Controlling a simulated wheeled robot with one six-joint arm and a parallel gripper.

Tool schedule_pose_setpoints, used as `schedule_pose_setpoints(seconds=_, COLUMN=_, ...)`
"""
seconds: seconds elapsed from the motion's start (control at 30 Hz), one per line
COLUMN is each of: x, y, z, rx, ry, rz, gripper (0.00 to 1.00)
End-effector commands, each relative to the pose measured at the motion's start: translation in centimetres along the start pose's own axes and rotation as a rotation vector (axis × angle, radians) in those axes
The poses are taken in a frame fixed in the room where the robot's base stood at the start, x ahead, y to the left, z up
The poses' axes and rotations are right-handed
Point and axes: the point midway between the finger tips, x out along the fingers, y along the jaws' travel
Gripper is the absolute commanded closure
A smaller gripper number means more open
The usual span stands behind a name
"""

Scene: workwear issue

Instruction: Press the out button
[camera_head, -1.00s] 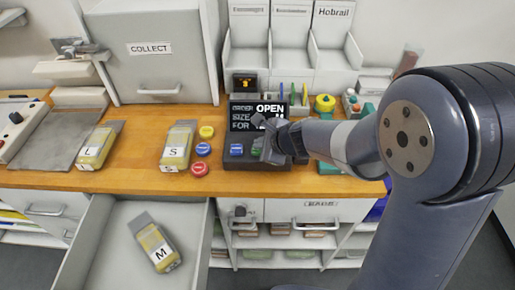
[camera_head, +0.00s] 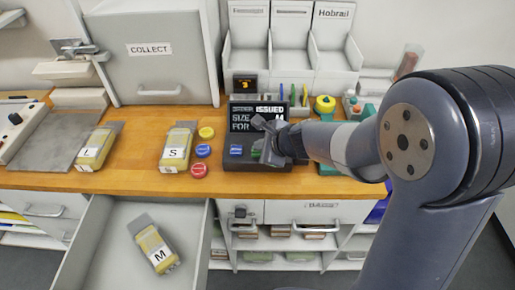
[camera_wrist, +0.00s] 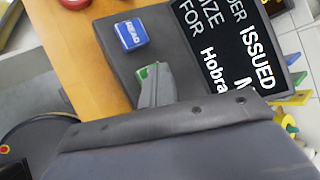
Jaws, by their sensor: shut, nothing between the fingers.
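A dark console with a screen (camera_head: 258,113) stands on the counter. In the wrist view the screen (camera_wrist: 236,50) reads "ISSUED" and shows part of "Hobrail". A blue button (camera_head: 236,150) sits at the console's left; in the wrist view this blue button (camera_wrist: 131,35) carries a white word that looks like "READ" or "HEAD". A green button (camera_wrist: 148,70) beside it is mostly hidden by my gripper (camera_wrist: 154,84), and its label cannot be read. My gripper is shut and empty, its tips at the green button; whether they touch it is unclear.
A yellow pouch marked S (camera_head: 175,153) and another pouch (camera_head: 94,148) lie on the counter (camera_head: 130,177). Yellow, blue and red discs (camera_head: 200,170) sit left of the console. An open drawer (camera_head: 97,240) below holds a pouch marked M (camera_head: 154,247).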

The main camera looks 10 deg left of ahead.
Motion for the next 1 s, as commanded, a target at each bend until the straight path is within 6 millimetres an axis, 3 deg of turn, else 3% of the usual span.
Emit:
schedule_pose_setpoints(seconds=0.23, x=-1.1, y=-0.8, z=0.8, rx=0.001, ry=0.000, rz=0.000, gripper=1.00)
schedule_pose_setpoints(seconds=0.67, x=-1.3, y=-0.9, z=0.9, rx=0.000, ry=0.000, rz=0.000, gripper=1.00)
schedule_pose_setpoints(seconds=1.0, x=-3.5, y=-2.6, z=2.6, rx=-0.001, ry=0.000, rz=0.000, gripper=1.00)
